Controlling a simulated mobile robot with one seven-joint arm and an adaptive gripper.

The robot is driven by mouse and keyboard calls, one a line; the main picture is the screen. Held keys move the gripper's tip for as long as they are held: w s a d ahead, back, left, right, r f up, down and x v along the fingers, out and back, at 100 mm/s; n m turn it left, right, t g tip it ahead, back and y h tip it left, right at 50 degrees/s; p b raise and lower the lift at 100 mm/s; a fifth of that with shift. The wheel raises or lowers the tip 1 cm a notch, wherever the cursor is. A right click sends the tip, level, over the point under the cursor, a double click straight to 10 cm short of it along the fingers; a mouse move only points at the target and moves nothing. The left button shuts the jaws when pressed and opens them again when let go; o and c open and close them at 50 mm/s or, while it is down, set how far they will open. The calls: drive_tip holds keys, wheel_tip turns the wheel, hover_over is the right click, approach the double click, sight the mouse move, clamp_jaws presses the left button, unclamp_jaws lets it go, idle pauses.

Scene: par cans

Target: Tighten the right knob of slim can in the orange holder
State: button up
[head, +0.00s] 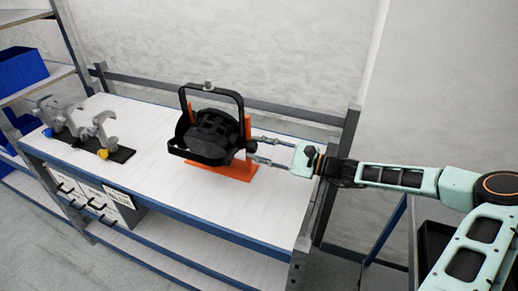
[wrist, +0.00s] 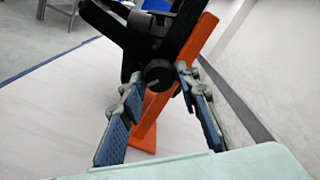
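The black slim can (head: 212,136) with its bracket stands in the orange holder (head: 222,169) on the white bench. The right knob (wrist: 158,74), round and black, shows in the wrist view on the side of the can's bracket. My gripper (head: 253,148) is at the right side of the can, and its fingers point left toward the knob. In the wrist view my gripper (wrist: 159,80) is open, with one blue-padded finger on each side of the knob. A gap shows between the knob and the left finger; I cannot tell whether the right finger touches. The knob is hidden in the head view.
The workbench (head: 130,103) has clear room left of the holder. Grey clamps (head: 98,128) on a black plate stand at its left end. A blue bin (head: 22,70) sits on the shelf further left. A wall and rail are behind.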

drive_tip(key=shift+o, duration=1.4)
drive_tip(key=shift+d, duration=0.15)
drive_tip(key=v, duration=1.1)
drive_tip(key=shift+s+d, duration=0.15)
drive_tip(key=shift+d, duration=0.25)
